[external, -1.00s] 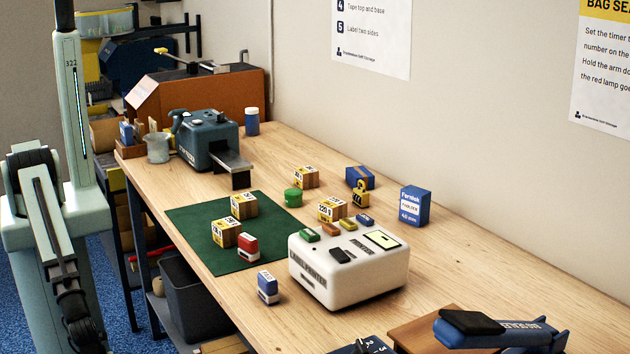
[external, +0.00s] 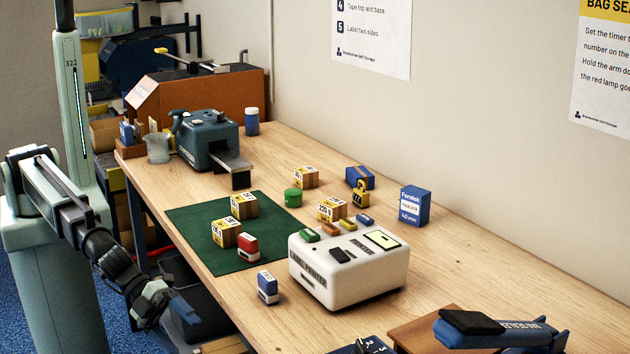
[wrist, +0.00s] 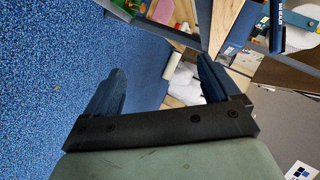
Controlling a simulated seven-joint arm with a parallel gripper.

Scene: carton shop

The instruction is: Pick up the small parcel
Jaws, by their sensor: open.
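Several small brown cartons with yellow-and-white labels are in the external view; which one is the small parcel I cannot tell. Two cartons, the front carton (external: 227,233) and the one behind it (external: 244,206), are on the dark green mat (external: 190,225). Another carton (external: 306,177) stands farther back, and one more carton (external: 332,209) is behind the white label printer (external: 340,275). My gripper (external: 180,306) is off the bench's front edge, low and apart from the cartons. In the wrist view my gripper (wrist: 160,66) is open and empty, over blue carpet.
A red-and-white stamp (external: 247,247) is beside the front carton, and a blue-and-white stamp (external: 267,287) stands left of the printer. A green tin (external: 293,197) and a blue box (external: 415,206) stand farther back. A grey tape machine (external: 208,140) is beyond the mat.

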